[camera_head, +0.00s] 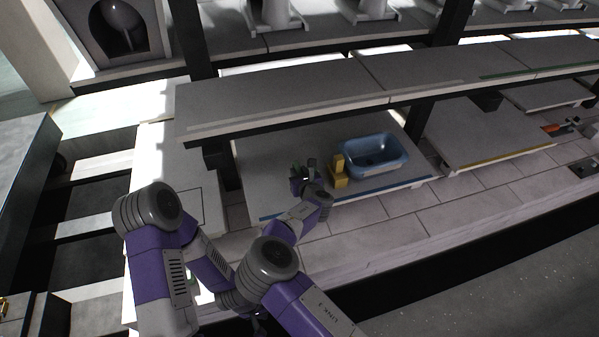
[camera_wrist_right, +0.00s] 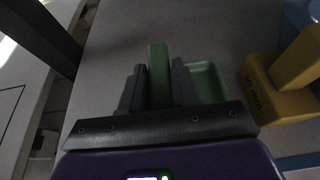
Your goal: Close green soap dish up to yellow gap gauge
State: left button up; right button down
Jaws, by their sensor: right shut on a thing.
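The green soap dish (camera_wrist_right: 208,80) lies on the grey shelf, its near wall between the fingers of my right gripper (camera_wrist_right: 157,88). The gripper is shut on that wall. In the head view only a little of the dish (camera_head: 295,187) shows beside my right gripper (camera_head: 305,173); the hand hides the rest. The yellow gap gauge (camera_head: 339,180), a block with a raised upright part, stands just right of the dish. In the right wrist view a narrow strip of shelf separates the dish from the gauge (camera_wrist_right: 268,98). My left gripper is not in view.
A blue basin (camera_head: 401,161) stands right of and behind the gauge, close to it. An upper shelf slab (camera_head: 290,90) overhangs the back of the lower shelf (camera_head: 262,170). Dark posts (camera_head: 222,165) stand at the left and right. A blue strip (camera_head: 385,188) runs along the front edge.

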jog(key=shift+r, duration=0.2)
jog(key=shift+s+d+f+b, duration=0.1)
jog(key=shift+s+b, duration=0.05)
jog(key=shift+b, duration=0.2)
jog(key=shift+w+d+f+b, duration=0.2)
jog(key=shift+d, duration=0.25)
jog(key=shift+w+d+f+b, duration=0.15)
jog(key=shift+d, duration=0.25)
jog(key=shift+w+d, duration=0.2)
jog(key=shift+d, duration=0.5)
dwell(0.7)
jog(key=shift+f+b, duration=0.2)
jog(key=shift+b, duration=0.35)
dwell(1.6)
jog(key=c, duration=0.8)
grip_release()
jog(key=shift+s+f, duration=0.1)
